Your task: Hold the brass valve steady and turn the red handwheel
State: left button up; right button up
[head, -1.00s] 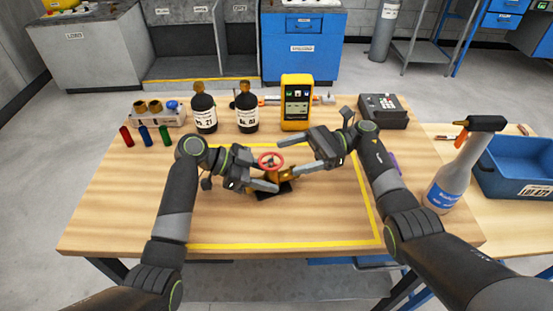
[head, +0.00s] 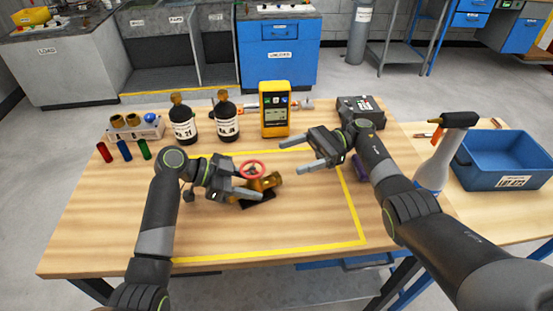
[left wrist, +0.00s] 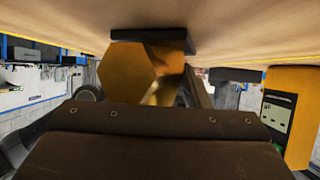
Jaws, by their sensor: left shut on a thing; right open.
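The brass valve (head: 268,182) stands on a small black base (head: 260,196) on the wooden table, with the red handwheel (head: 251,163) on top. My left gripper (head: 252,187) is shut on the valve's left side, below the handwheel. In the left wrist view the valve's hexagonal brass end (left wrist: 138,73) shows close up, beside the black base (left wrist: 150,42); the handwheel is not visible there. My right gripper (head: 291,157) is open and empty, to the right of the handwheel and apart from it.
Two dark bottles (head: 183,125), a yellow meter (head: 275,110) and a dark box (head: 361,108) stand behind the yellow-taped area. A spray bottle (head: 434,170) and blue bin (head: 505,160) are at the right. The taped area's front is clear.

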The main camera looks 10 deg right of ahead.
aim_at(251, 168)
jog(key=shift+s+f+m+t, duration=0.2)
jog(key=shift+f+m+t, duration=0.2)
jog(key=shift+t, duration=0.3)
jog(key=shift+s+d+f+m+t, duration=0.15)
jog(key=shift+s+m+t, duration=0.4)
jog(key=shift+t, duration=0.35)
jog(key=shift+s+r+m+t+y, duration=0.15)
jog(key=shift+s+r+m+t, duration=0.05)
jog(key=shift+s+m+t, duration=0.25)
jog(key=shift+s+r+m+t+y, duration=0.15)
jog(key=shift+s+m+t, duration=0.2)
jog(key=shift+t, duration=0.2)
jog(key=shift+s+d+r+m+t, duration=0.1)
jog(key=shift+s+r+m+t, duration=0.3)
jog(key=shift+s+t, duration=0.3)
jog(key=a, duration=1.2)
jog(key=shift+w, duration=0.35)
